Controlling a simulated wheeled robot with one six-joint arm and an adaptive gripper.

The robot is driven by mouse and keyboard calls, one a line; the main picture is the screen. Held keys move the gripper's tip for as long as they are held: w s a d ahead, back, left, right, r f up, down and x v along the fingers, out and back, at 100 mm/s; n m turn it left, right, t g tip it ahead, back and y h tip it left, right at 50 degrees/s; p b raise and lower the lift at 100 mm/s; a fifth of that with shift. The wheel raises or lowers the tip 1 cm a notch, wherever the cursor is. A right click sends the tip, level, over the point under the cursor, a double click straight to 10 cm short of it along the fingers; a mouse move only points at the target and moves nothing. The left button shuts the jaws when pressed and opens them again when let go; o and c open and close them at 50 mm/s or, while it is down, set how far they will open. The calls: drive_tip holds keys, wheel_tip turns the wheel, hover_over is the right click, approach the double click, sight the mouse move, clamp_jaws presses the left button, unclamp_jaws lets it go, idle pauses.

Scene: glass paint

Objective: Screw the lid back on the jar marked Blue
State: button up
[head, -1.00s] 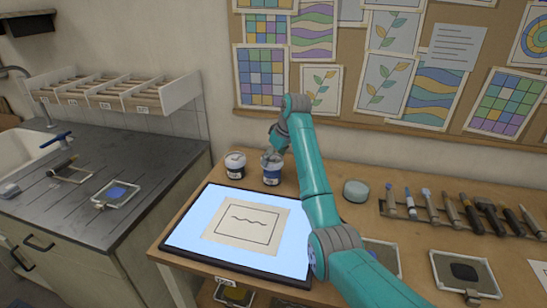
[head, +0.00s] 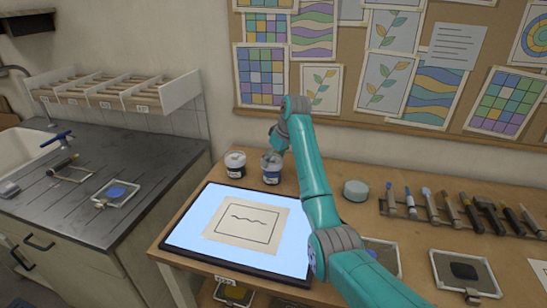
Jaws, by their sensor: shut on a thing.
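Two small jars with dark labels stand side by side behind the light panel. The right jar (head: 271,177) has a blue band and sits directly under my gripper (head: 272,157). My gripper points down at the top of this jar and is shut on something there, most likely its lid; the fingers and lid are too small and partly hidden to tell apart. The left jar (head: 235,170) has a pale top with a dark spot and stands apart from my gripper. The label words are too small to read.
The lit panel (head: 180,235) with a paper drawing lies in front of the jars. A round pale green tub (head: 355,190) stands right of my arm. A rack of brushes and tools (head: 450,221) is at the right. The wall board (head: 290,124) rises behind.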

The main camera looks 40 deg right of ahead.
drive_tip(key=shift+f, duration=0.5)
idle(1.6)
drive_tip(key=m+h, duration=0.2)
drive_tip(key=m, duration=0.3)
drive_tip(key=shift+a, duration=0.1)
drive_tip(key=shift+a+m, duration=0.1)
drive_tip(key=shift+m, duration=0.5)
drive_tip(key=m+g+h, duration=0.1)
drive_tip(key=m, duration=0.3)
drive_tip(key=shift+h, duration=0.4)
drive_tip(key=shift+a, duration=0.1)
drive_tip(key=shift+w+m+g+h, duration=0.1)
drive_tip(key=shift+m+g+h, duration=0.2)
drive_tip(key=shift+m, duration=0.8)
drive_tip(key=m+g, duration=0.1)
drive_tip(key=m, duration=0.2)
drive_tip(key=shift+h, duration=0.3)
